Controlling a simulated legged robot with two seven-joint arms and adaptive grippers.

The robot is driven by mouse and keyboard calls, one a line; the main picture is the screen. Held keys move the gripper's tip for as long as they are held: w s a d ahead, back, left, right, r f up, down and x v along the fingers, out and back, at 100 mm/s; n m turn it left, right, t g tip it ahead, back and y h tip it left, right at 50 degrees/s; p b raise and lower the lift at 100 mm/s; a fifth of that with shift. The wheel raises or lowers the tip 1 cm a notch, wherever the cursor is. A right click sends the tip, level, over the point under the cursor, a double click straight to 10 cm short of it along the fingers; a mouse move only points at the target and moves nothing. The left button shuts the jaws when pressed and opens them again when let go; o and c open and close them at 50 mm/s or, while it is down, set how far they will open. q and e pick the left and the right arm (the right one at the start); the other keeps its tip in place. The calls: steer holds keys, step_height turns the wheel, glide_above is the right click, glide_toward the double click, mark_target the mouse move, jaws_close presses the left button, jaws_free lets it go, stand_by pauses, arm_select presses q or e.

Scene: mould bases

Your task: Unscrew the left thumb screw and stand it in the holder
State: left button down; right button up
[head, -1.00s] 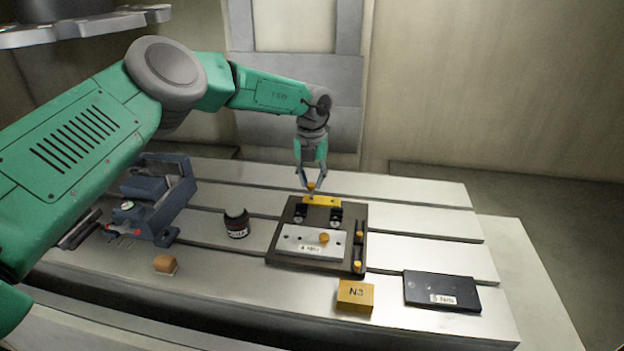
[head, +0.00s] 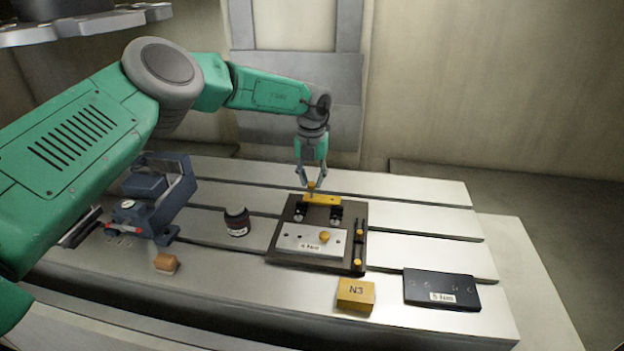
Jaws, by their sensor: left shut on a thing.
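My left gripper (head: 311,182) points down over the back of the dark mould base (head: 287,225) and is shut on a small yellow-headed thumb screw (head: 311,187). The screw is upright at the left part of a yellow bar (head: 324,200); I cannot tell whether its thread is still in the bar. Another yellow thumb screw (head: 324,237) stands on the silver plate (head: 298,242) at the front of the base. Two more yellow-headed pieces, one at the back (head: 359,232) and one at the front (head: 357,262), sit along the base's right edge. My right gripper is not in view.
A yellow block marked N3 (head: 355,293) and a dark labelled plate (head: 441,290) lie in front and to the right. A dark jar (head: 237,222), a wooden block (head: 165,263) and a blue-grey vise-like device (head: 160,200) are to the left. The slotted table's right back is clear.

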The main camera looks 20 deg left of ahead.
arm_select(q)
steer(key=shift+f, duration=0.35)
stand_by(0.6)
steer(key=shift+f+b, duration=0.8)
steer(key=shift+f, duration=0.25)
steer(key=c, duration=1.3)
jaws_free()
